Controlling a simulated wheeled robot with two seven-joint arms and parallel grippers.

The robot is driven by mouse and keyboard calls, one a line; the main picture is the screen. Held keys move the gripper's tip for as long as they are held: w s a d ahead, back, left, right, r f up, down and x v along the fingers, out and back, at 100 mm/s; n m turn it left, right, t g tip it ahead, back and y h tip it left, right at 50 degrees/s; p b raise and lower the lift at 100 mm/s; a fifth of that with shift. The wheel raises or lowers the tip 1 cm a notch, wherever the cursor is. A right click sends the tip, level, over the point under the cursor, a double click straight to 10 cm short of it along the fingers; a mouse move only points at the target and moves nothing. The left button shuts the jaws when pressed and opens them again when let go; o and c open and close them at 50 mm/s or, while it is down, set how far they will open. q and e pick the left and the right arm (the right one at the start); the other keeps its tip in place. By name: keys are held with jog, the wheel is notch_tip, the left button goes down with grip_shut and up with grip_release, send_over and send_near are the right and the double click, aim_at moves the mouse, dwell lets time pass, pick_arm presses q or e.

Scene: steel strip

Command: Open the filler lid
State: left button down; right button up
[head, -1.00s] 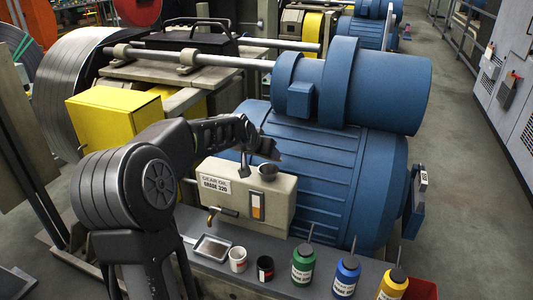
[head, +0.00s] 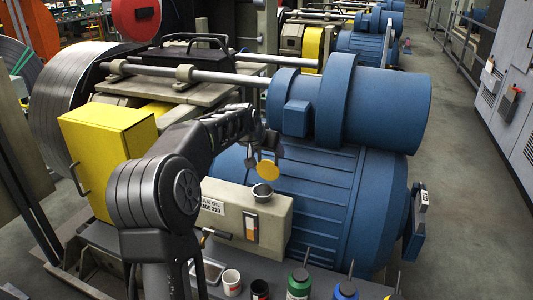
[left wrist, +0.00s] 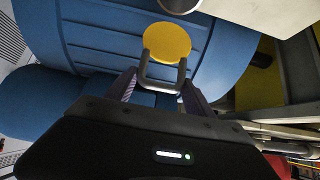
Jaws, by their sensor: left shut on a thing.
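The gear oil box (head: 275,222) is cream, with a label and a sight window on its front. On its top is a round grey filler neck (head: 262,192), with its open mouth showing. The filler lid (head: 268,170), a yellow disc on this side, stands steeply tilted above the neck, clear of its mouth. In the left wrist view, the lid (left wrist: 167,40) has a dark U-shaped handle (left wrist: 160,84) between the fingers. My left gripper (head: 263,148) is shut on the lid. Whether a hinge joins lid and neck is hidden. My right gripper is not in view.
A big blue motor (head: 330,200) stands close behind and right of the box. A yellow guard box (head: 108,155) is at left. A metal tray (head: 208,270), a white cup (head: 231,282), a dark cup (head: 259,290) and several bottles, one green (head: 299,284), line the front ledge.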

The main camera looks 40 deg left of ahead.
pick_arm(q)
jog(key=shift+w+a+r, duration=0.1)
jog(key=shift+w+r, duration=0.15)
jog(key=c, duration=0.7)
grip_release()
jog(key=shift+c, duration=0.2)
jog(key=o, duration=0.4)
jog(key=shift+f, duration=0.2)
jog(key=shift+c, duration=0.2)
jog(key=b+v, duration=0.1)
jog(key=v, duration=0.6)
jog(key=shift+s+r+b, duration=0.25)
jog(key=shift+r+b, duration=0.05)
jog(key=shift+b, duration=0.1)
